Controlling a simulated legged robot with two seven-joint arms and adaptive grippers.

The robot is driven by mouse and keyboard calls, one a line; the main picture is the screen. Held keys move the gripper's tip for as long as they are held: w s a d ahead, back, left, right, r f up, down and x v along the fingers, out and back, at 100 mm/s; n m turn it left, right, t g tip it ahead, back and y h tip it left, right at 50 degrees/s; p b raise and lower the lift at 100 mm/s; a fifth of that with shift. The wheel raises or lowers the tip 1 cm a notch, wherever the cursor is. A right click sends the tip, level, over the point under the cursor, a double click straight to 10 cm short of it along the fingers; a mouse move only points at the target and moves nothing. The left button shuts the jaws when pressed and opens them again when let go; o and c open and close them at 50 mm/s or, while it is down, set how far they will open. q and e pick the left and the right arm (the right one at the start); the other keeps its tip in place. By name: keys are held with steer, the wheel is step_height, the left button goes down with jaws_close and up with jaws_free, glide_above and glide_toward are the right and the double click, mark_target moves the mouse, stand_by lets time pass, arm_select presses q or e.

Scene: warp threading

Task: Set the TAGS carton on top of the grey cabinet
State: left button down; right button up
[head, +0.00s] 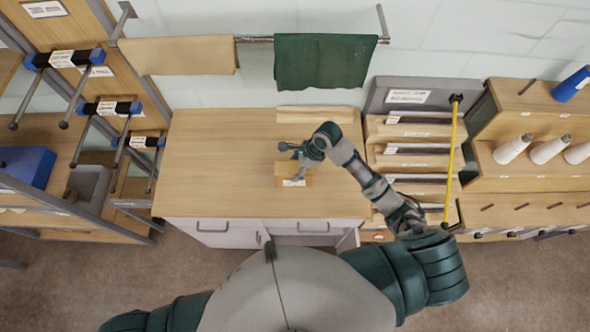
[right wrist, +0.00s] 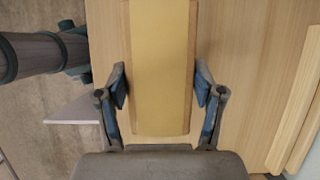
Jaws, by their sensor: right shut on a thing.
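A small tan carton (head: 283,173) with a white label shows at the middle of the wooden cabinet top (head: 220,160); the label is too small to read. My right gripper (head: 298,160) is over the carton and shut on it. In the right wrist view the carton (right wrist: 160,65) lies between the two fingers of my right gripper (right wrist: 162,100). I cannot tell whether the carton touches the wood. The cabinet front (head: 222,236) is light grey with drawer handles, and a part at its right stands open. My left gripper is out of view.
A wooden block (head: 315,114) lies at the back of the top. A rail holds a tan cloth (head: 180,55) and a green cloth (head: 325,62) behind. A slotted rack (head: 410,150) with a yellow rod (head: 453,150) stands right; shelving with a blue bin (head: 25,168) stands left.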

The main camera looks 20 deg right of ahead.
steer(key=shift+d+f, duration=0.2)
steer(key=shift+f, duration=1)
steer(key=shift+a+f, duration=0.1)
steer(key=shift+a, duration=0.15)
steer(key=o, duration=1.1)
steer(key=shift+a, duration=0.2)
steer(key=o, duration=0.3)
steer(key=shift+a, duration=0.25)
steer(key=shift+d+r, duration=0.3)
steer(key=shift+d, duration=0.15)
steer(key=v, duration=1.1)
steer(key=shift+s+r, duration=0.1)
steer(key=shift+r, duration=0.1)
